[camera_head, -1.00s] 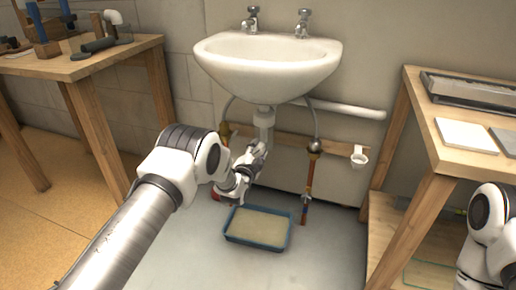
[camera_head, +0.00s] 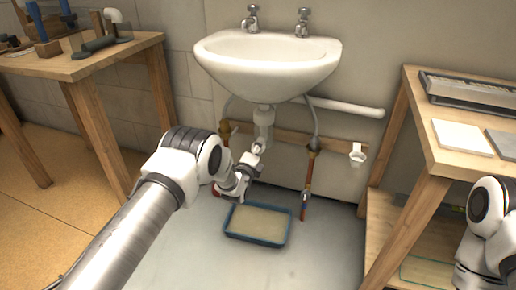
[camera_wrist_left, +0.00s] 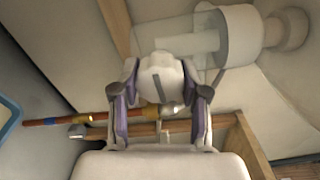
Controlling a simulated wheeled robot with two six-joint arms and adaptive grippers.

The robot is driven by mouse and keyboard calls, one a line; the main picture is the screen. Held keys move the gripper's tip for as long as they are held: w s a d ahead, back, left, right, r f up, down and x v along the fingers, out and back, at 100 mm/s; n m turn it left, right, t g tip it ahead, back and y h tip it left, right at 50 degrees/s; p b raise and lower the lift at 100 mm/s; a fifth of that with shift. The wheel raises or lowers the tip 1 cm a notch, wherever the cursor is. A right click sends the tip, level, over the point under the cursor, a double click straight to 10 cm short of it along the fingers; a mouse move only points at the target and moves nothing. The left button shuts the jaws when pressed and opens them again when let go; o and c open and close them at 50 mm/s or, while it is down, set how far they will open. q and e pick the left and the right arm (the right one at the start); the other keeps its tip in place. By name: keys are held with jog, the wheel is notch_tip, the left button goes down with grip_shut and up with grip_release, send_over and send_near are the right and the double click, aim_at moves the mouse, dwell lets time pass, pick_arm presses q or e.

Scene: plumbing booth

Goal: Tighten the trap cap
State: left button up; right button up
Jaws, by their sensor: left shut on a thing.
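The white trap (camera_head: 264,118) hangs under the basin, and its pale body also shows in the left wrist view (camera_wrist_left: 226,32). The white trap cap (camera_wrist_left: 160,80) is at its lower end, with a dark slot or rib on its face. My left gripper (camera_head: 256,155) is below the trap. In the left wrist view its two fingers (camera_wrist_left: 161,92) close on the cap from both sides. The cap is mostly hidden by the gripper in the head view. My right gripper is out of view; only part of that arm shows at the right edge.
A blue-rimmed tray (camera_head: 229,238) lies on the floor below the trap. Supply pipes with valves (camera_head: 313,147) and a wooden rail (camera_head: 338,147) are close to the gripper. A white cup-like holder (camera_head: 357,155) is on the rail. Wooden benches stand left (camera_head: 120,52) and right (camera_head: 425,135).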

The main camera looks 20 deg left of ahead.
pick_arm(q)
jog(key=shift+m, duration=0.3)
jog(key=o, duration=1.1)
jog(key=shift+o, duration=0.2)
jog(key=s, duration=1.2)
jog(key=shift+a, duration=0.2)
